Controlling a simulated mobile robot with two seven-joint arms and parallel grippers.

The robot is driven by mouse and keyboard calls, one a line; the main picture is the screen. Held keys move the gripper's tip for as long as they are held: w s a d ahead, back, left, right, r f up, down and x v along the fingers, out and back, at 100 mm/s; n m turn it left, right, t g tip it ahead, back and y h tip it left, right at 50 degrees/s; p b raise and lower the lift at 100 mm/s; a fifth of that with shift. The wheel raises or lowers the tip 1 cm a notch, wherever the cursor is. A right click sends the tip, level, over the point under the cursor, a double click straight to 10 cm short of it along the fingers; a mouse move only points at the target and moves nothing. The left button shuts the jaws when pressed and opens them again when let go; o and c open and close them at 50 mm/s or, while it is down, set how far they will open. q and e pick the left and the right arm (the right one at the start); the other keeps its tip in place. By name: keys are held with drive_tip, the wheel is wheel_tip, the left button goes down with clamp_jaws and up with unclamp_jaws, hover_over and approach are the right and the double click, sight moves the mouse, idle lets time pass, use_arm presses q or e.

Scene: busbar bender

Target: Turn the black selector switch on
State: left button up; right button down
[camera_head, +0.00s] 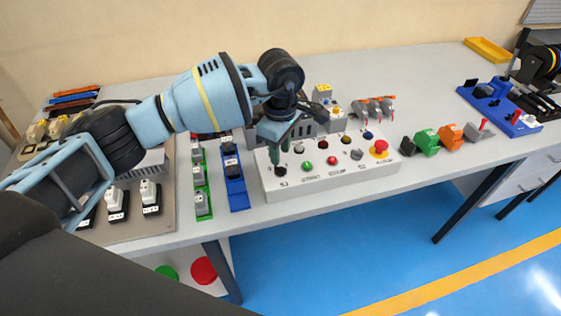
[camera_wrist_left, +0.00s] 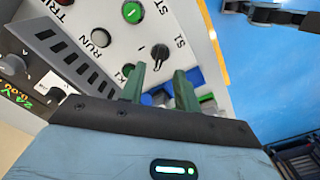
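The black selector switch (camera_head: 281,171) sits at the left end of the front row on a light grey control panel (camera_head: 330,181). In the left wrist view the switch (camera_wrist_left: 158,54) shows as a black knob beside the printed label S1. My left gripper (camera_head: 281,152) points down at the panel, just above and behind the switch. In the left wrist view its two green fingers (camera_wrist_left: 158,80) are apart with nothing held between them. The switch appears just beyond the fingertips; I cannot tell whether they touch it. My right gripper is not identifiable in either view.
A green button (camera_head: 307,166), a red button (camera_head: 333,160) and a red emergency button (camera_head: 381,147) share the panel. Blue (camera_head: 236,192) and green (camera_head: 202,205) strips with small devices lie to its left. Coloured clamps (camera_head: 427,142) stand to its right.

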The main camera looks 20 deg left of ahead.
sight(280, 167)
use_arm(q)
drive_tip(key=shift+f, duration=2.5)
clamp_jaws()
